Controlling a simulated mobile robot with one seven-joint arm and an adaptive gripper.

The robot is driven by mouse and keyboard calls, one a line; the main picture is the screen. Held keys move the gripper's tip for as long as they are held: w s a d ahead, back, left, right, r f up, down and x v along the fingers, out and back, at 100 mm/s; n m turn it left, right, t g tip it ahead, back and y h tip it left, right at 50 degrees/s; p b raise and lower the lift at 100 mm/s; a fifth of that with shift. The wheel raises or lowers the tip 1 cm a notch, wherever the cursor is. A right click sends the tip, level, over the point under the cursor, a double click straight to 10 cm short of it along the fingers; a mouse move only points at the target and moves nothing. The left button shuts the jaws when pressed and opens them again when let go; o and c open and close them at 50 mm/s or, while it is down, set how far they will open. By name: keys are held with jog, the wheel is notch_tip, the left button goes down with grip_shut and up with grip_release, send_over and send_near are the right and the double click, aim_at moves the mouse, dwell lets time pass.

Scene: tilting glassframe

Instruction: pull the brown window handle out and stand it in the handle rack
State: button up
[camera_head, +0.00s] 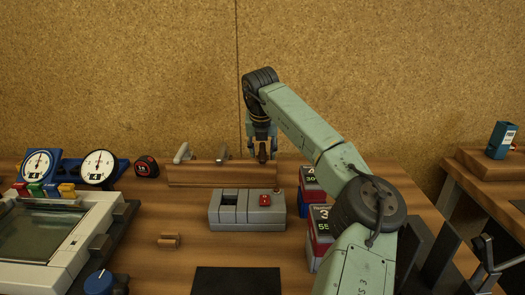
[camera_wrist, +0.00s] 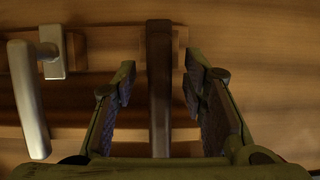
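The brown window handle (camera_wrist: 159,90) stands upright against a wooden board in the wrist view. In the head view it is a small dark shape (camera_head: 262,153) under my gripper, at the board's right end. My gripper (camera_wrist: 160,82) is open, with one finger on each side of the brown handle and a gap on both sides. In the head view my gripper (camera_head: 262,140) points down at the board. A long low wooden board (camera_head: 222,176) carries the handles at the back of the table. I cannot tell for certain whether this board is the handle rack.
Two silver handles stand left of the brown one; the nearer silver handle (camera_wrist: 28,100) is left of my fingers. A grey slotted box (camera_head: 247,211) with a red part sits in front. Labelled boxes (camera_head: 319,222) stand at right, a glass-topped frame (camera_head: 48,235) at left.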

jog(key=v, duration=1.1)
jog(key=shift+s+r, duration=0.2)
jog(key=shift+r, duration=0.15)
